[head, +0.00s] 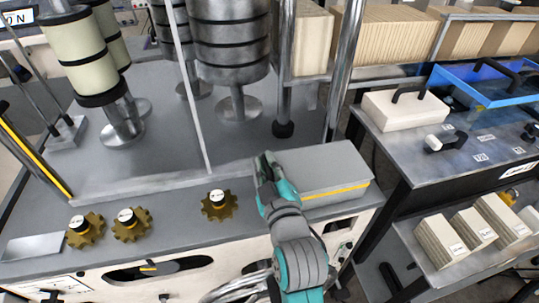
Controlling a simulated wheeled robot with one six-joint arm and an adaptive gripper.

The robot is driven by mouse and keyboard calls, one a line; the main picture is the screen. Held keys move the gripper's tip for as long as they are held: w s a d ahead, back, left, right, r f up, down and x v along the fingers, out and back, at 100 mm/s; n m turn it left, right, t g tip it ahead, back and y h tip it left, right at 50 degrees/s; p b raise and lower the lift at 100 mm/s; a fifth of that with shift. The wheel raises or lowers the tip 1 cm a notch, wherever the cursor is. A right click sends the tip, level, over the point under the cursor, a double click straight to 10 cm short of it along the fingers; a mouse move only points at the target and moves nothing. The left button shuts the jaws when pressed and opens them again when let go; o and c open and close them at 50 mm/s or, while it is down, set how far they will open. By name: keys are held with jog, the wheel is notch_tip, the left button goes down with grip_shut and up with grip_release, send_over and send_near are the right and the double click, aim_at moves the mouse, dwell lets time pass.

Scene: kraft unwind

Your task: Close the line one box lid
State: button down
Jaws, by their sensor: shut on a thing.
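A grey box (335,168) with a yellow stripe along its front side sits at the right end of the grey machine top. Its grey lid looks flat and lies over the box. I cannot tell whether a small gap is left under it. My teal and grey gripper (264,166) is at the left end of this box, shut on what looks like the lid's left edge. The fingers and wrist hide that edge and the contact.
Brass star knobs (219,205) stand along the front of the machine top. Large rollers (229,40) and a steel post (343,70) rise behind. To the right, a bench holds a white block with a black handle (405,108) and a blue tray (455,85). Several cartons (440,240) sit below.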

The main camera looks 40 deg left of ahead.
jog(key=shift+f, duration=0.4)
jog(key=c, duration=1.2)
grip_release()
jog(key=shift+w+f, duration=0.1)
jog(key=shift+r, duration=0.2)
jog(key=shift+d, duration=0.1)
jog(key=v, duration=1.2)
